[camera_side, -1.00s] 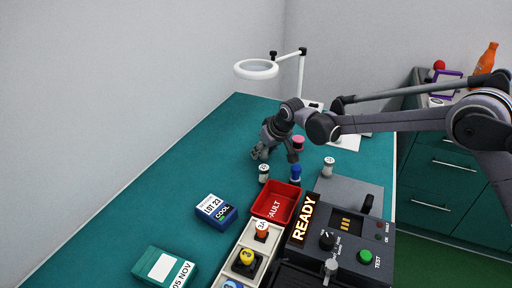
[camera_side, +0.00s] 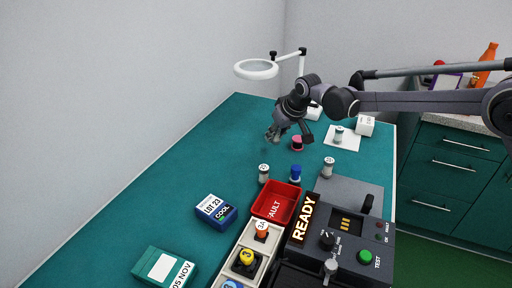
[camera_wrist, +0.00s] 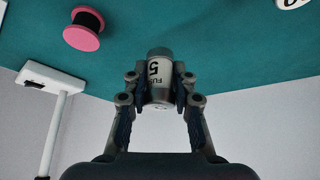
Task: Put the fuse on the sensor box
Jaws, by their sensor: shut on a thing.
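My gripper (camera_side: 289,136) is above the teal table toward its far end, near the pink-topped spool. In the wrist view my gripper (camera_wrist: 159,88) is shut on a grey-white cylindrical fuse (camera_wrist: 158,68) marked "FUS" and "5". The held fuse cannot be made out in the side view. No box has a readable "sensor" label. Candidates are a blue box marked "LOT 23 COOL" (camera_side: 215,209), a teal box marked "05 NOV" (camera_side: 164,267) and a small white box (camera_side: 365,125) at the far right.
The pink spool (camera_side: 297,143) also shows in the wrist view (camera_wrist: 84,30). Several small cylinders, one blue (camera_side: 295,173), stand near the red FAULT tray (camera_side: 276,203). A control panel (camera_side: 345,245) is at the front. A magnifier lamp (camera_side: 256,69) stands behind. The table's left side is mostly clear.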

